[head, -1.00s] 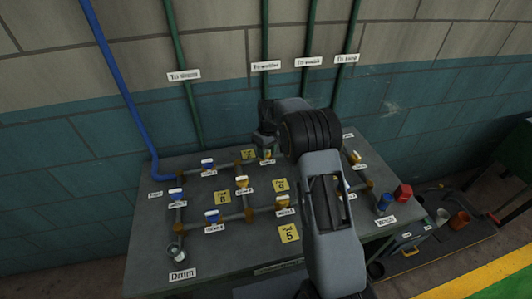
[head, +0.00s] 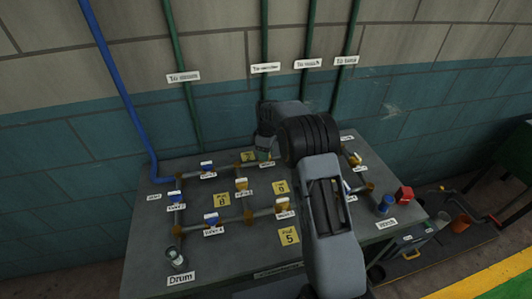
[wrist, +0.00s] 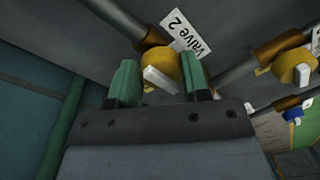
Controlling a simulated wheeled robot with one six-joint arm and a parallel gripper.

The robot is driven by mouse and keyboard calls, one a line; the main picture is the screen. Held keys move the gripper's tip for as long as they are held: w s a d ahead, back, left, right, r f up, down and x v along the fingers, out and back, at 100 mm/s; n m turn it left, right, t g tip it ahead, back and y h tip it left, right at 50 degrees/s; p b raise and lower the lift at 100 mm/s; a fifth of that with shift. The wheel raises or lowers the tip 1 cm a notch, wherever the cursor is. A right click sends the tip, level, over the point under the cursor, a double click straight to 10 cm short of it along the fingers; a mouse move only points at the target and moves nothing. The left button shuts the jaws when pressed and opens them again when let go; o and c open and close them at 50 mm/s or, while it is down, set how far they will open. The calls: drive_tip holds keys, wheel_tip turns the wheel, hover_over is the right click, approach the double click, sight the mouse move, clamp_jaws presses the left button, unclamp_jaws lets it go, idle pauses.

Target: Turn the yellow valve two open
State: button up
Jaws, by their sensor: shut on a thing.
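In the wrist view, the yellow valve (wrist: 165,66) sits beside a white label (wrist: 187,38) reading "Valve 2". Its pale handle (wrist: 160,80) lies between the green-tipped fingers of my gripper (wrist: 158,82), slightly slanted. My gripper is shut on the valve, with one finger on each side; the exact contact at the tips is partly hidden. In the head view, my gripper (head: 264,150) is at the back middle of the bench, where it and my arm hide the valve.
The bench (head: 150,245) carries pipes with several other blue and yellow valves. Another yellow valve (wrist: 290,66) is to the right in the wrist view. Vertical pipes run up the wall behind.

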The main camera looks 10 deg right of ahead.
idle(0.3)
drive_tip(key=o, duration=0.9)
drive_tip(key=r, duration=0.9)
drive_tip(key=w+r, duration=0.1)
drive_tip(key=r, duration=0.4)
drive_tip(key=shift+d, duration=0.25)
drive_tip(key=shift+f, duration=0.1)
